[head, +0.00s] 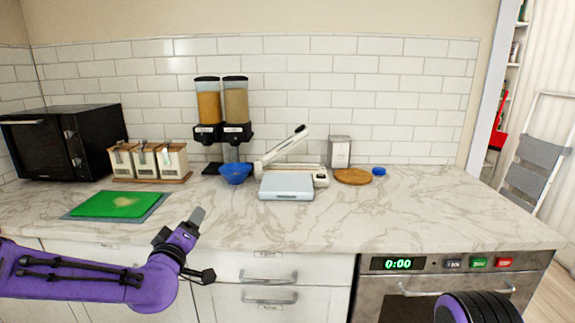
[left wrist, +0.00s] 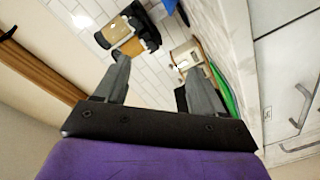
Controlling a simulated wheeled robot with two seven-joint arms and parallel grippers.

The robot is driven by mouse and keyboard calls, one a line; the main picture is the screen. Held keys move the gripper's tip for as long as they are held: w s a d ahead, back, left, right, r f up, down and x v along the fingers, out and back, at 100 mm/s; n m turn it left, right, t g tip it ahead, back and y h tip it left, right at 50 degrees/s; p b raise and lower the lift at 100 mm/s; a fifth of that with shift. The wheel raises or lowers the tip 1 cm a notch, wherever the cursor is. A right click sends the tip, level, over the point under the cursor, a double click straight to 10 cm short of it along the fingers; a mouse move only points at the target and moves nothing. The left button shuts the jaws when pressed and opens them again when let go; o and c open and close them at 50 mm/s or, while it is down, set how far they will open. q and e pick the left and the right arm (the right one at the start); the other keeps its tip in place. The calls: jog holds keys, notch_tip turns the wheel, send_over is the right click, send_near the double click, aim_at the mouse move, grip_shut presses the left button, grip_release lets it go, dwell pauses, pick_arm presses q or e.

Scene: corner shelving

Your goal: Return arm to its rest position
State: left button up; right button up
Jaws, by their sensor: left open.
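My left arm is purple and comes in from the left in the head view, in front of the counter's front edge. Its gripper (head: 197,217) points up and is empty. In the left wrist view the left gripper (left wrist: 158,75) shows two dark fingers spread apart with nothing between them. My right arm shows only as a purple and black part at the bottom right of the head view; its gripper is out of the picture.
The marble counter (head: 330,225) has a clear front strip. On it are a green cutting board (head: 108,204), blue bowl (head: 235,173), scale (head: 287,187), wooden board (head: 353,176), canisters (head: 146,160) and black oven (head: 60,143). Cereal dispensers (head: 222,105) stand behind. Drawer handles (head: 268,280) project below.

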pick_arm(q)
jog(key=s+a+f+g, duration=0.15)
jog(key=s+f, duration=0.25)
jog(key=f, duration=0.4)
jog(key=s+f+g+y, duration=0.1)
jog(key=s+f+g, duration=0.3)
jog(key=f, duration=0.5)
jog(key=s+a+f+g, duration=0.1)
jog(key=s+f, duration=0.4)
jog(key=f, duration=0.3)
jog(key=s+a+f+m+g, duration=0.1)
jog(key=s+f, duration=0.4)
jog(key=s, duration=0.5)
jog(key=s+a+f+m+g+y, duration=0.1)
jog(key=s+f+g, duration=0.3)
jog(key=s, duration=0.6)
jog(key=s+a+f+m+g+y, duration=0.1)
jog(key=s+a+f+g, duration=0.1)
jog(key=s+f, duration=0.6)
jog(key=shift+s+a+f+g, duration=0.15)
jog(key=shift+s+g, duration=0.4)
jog(key=shift+s, duration=0.35)
